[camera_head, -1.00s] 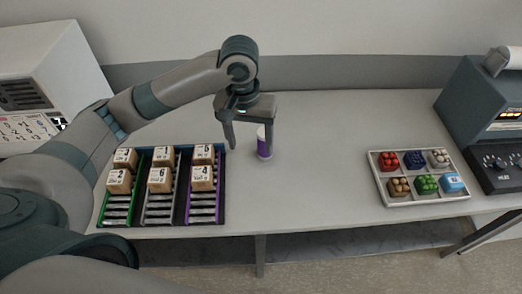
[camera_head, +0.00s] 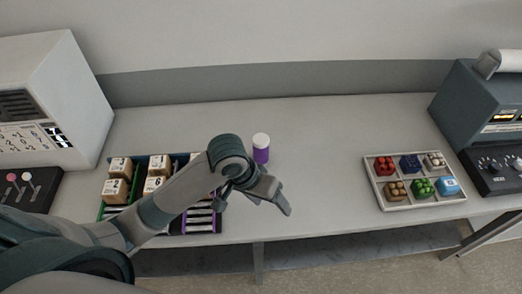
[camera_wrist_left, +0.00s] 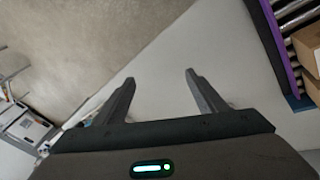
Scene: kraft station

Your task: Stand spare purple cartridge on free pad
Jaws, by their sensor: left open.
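The purple cartridge (camera_head: 261,149) has a white cap and stands upright on the table, behind my left gripper and apart from it. My left gripper (camera_head: 284,206) is open and empty, near the table's front edge. In the left wrist view its two fingers (camera_wrist_left: 160,95) are spread with nothing between them. No pad is clearly visible on the table. My right gripper does not show.
A rack (camera_head: 204,219) with coloured lanes and several numbered boxes stands at the left, partly hidden by my left arm. A white tray (camera_head: 398,204) with several coloured pieces is at the right. A console (camera_head: 492,110) stands at the far right and a white machine (camera_head: 70,75) at the left.

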